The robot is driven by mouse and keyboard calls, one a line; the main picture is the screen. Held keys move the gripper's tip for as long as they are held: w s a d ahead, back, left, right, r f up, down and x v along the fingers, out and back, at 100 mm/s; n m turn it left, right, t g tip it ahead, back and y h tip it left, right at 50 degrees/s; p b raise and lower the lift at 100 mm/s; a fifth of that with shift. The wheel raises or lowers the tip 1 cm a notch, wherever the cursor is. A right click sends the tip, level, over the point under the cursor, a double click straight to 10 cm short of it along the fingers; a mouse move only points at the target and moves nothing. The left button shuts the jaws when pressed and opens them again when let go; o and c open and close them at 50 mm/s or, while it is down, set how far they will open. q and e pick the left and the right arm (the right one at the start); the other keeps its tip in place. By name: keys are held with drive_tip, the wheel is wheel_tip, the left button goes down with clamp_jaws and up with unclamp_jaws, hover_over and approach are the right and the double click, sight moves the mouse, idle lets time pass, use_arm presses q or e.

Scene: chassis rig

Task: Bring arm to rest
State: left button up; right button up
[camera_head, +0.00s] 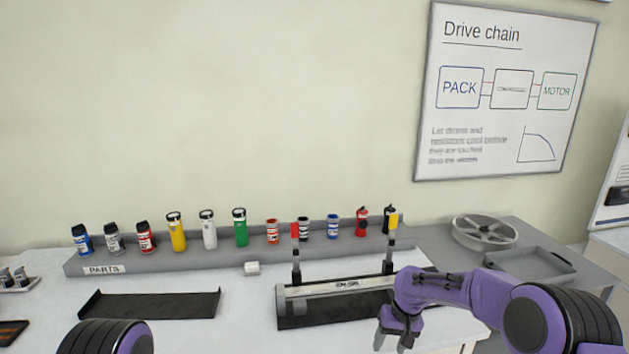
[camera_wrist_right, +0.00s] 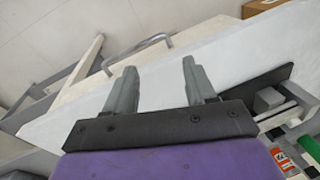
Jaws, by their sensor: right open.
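My right arm comes in from the right in the head view, and its purple and grey gripper (camera_head: 393,338) points down at the front right of the white table. In the right wrist view its two grey fingers (camera_wrist_right: 160,82) stand apart with nothing between them.
A grey parts rack (camera_head: 190,258) holds several coloured cylinders along the back. A black tray (camera_head: 150,303) lies at the left. A small white block (camera_head: 252,268) sits near the rack.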

drive_tip(key=s+d+f+m+t+b, duration=0.1)
drive_tip(key=s+f+m+b, duration=0.15)
drive_tip(key=s+f, duration=0.9)
drive_tip(key=s+d+f+m+t+b, duration=0.1)
drive_tip(key=s+f+b, duration=0.2)
drive_tip(key=s+f, duration=0.8)
drive_tip(key=s+d+f+m+h+b, duration=0.1)
drive_tip(key=s+d, duration=0.2)
drive_tip(key=s, duration=0.3)
drive_tip(key=s+d+f+m+h+b, duration=0.1)
drive_tip(key=s+d+h, duration=0.1)
drive_tip(key=s, duration=0.4)
drive_tip(key=s+d+f+m+t+h+b, duration=0.1)
drive_tip(key=s+d+h+b, duration=0.1)
drive_tip(key=s+d, duration=0.2)
drive_tip(key=s, duration=0.2)
drive_tip(key=shift+s, duration=0.3)
